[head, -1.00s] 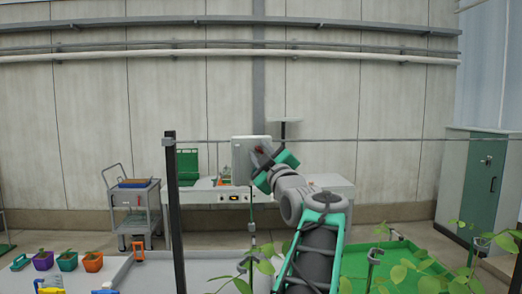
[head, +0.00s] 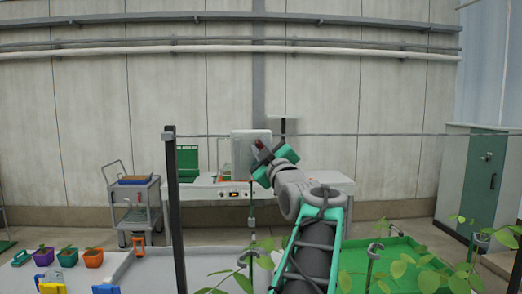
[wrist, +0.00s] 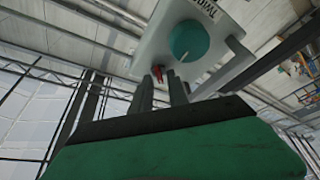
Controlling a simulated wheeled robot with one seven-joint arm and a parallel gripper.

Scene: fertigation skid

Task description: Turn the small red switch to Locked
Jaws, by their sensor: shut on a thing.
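The small red switch (wrist: 157,73) shows in the wrist view on the lower part of a pale box (wrist: 152,42), below a large round green dial with a white pointer line. My gripper (wrist: 161,84) reaches up to it with two dark fingers, one on each side, and is shut on the red switch. The fingers hide part of it, and I cannot read its position marks. In the head view, the pale box (head: 239,151) stands upright in front of the wall, with my gripper (head: 257,151) at its right side, covering part of its face.
A thin horizontal wire runs across between dark posts (head: 174,210). Plants and a green tray (head: 400,262) lie at lower right; small pots (head: 93,258) at lower left. A green cabinet (head: 478,180) stands right.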

